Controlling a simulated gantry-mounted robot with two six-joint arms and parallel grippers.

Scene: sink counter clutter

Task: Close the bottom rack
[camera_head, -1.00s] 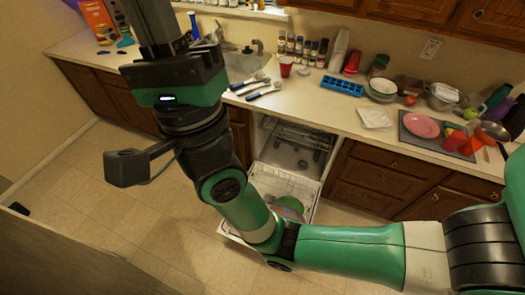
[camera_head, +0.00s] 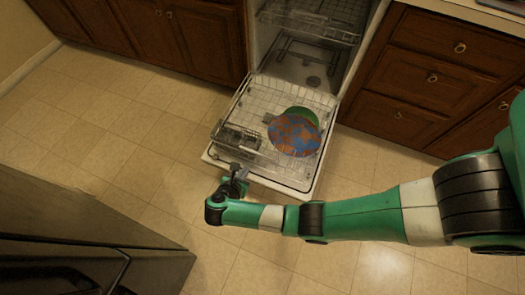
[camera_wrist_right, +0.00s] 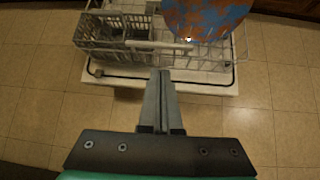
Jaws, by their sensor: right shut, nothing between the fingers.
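The bottom rack (camera_head: 262,98) is pulled out of the dishwasher and lies over its lowered door (camera_head: 283,183). It holds a blue and orange patterned plate (camera_head: 294,135), a green plate (camera_head: 303,113) behind it, and a grey cutlery basket (camera_head: 238,137) at the front left. My right gripper (camera_head: 236,172) is at the front edge of the door, near the basket. In the right wrist view my right gripper (camera_wrist_right: 160,75) is shut and empty, its tips over the door's front edge, just short of the rack (camera_wrist_right: 185,45). I cannot tell whether it touches. My left gripper is out of view.
The upper rack (camera_head: 310,22) is inside the dishwasher cavity. Wooden cabinets (camera_head: 205,35) and drawers (camera_head: 432,78) flank the opening. A dark appliance (camera_head: 85,250) stands at the lower left. The tiled floor (camera_head: 120,130) in between is clear.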

